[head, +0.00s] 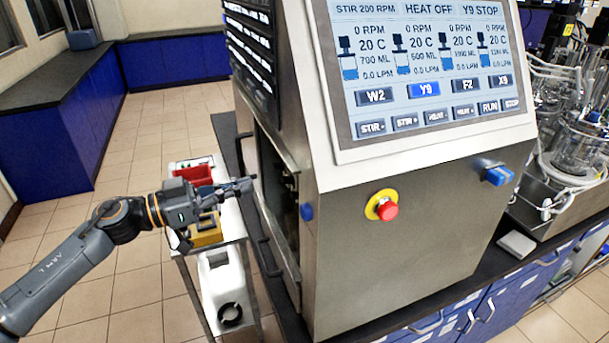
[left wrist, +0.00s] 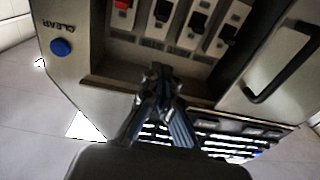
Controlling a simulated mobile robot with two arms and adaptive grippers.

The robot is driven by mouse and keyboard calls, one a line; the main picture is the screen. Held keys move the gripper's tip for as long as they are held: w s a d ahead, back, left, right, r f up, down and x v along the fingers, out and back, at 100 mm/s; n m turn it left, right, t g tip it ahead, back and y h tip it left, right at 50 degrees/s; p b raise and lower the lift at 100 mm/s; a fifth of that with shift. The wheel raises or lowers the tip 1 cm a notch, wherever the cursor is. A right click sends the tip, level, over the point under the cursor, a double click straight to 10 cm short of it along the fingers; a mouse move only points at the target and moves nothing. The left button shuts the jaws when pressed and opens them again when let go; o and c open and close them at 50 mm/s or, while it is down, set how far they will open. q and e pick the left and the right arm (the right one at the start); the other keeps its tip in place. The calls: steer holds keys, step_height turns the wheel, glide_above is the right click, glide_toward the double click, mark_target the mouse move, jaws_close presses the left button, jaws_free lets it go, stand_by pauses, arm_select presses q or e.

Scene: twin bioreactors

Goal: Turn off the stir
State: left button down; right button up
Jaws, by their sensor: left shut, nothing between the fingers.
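The bioreactor control cabinet (head: 400,225) stands in the middle of the head view. Its slanted screen (head: 430,65) reads STIR 200 RPM, HEAT OFF and Y9 STOP, with Y9 (head: 423,90) lit blue and a STIR key (head: 371,127) at lower left. The vessels on screen read 0 RPM. My left gripper (head: 245,185) is shut and empty, by the open bay on the cabinet's left side. In the left wrist view the gripper (left wrist: 158,78) points at a recess with a row of dark switches (left wrist: 195,25) and a red one (left wrist: 123,4). Their labels are unreadable. My right gripper is not in view.
A blue CLEAR button (left wrist: 61,47) sits beside the recess; an open door with a black handle (left wrist: 280,65) is opposite. A red emergency stop (head: 388,211) and a blue knob (head: 498,176) are on the front. A cart (head: 218,236) stands below my left gripper.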

arm_select(q)
steer(key=shift+s+d+r+g, duration=0.2)
steer(key=shift+s+r+g, duration=0.1)
steer(key=shift+s+r, duration=0.25)
steer(key=shift+w, duration=0.1)
